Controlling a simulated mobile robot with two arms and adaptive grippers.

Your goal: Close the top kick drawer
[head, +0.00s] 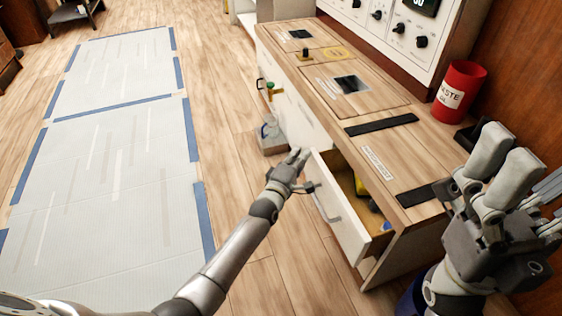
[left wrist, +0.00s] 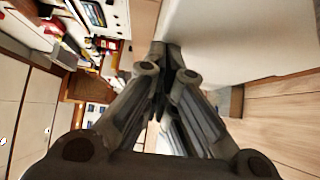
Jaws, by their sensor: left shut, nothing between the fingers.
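The drawer (head: 340,216) with a white front and a grey bar handle (head: 324,205) stands pulled out from the near end of the wood-topped counter. Yellow and dark items show inside it. My left gripper (head: 299,155) is shut and empty, beside the far upper corner of the drawer front; I cannot tell whether it touches. In the left wrist view its fingers (left wrist: 160,60) are together, next to a large pale panel (left wrist: 240,40), apparently the drawer front. My right gripper (head: 500,150) is raised over the counter's near right side, fingers up; its opening is unclear.
The counter (head: 400,145) carries dark strips and inset panels. A red waste bin (head: 460,92) stands at its back, below a white control panel (head: 395,30). A grey box (head: 271,136) sits on the floor beyond the drawer. The taped floor mat (head: 110,200) lies clear at left.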

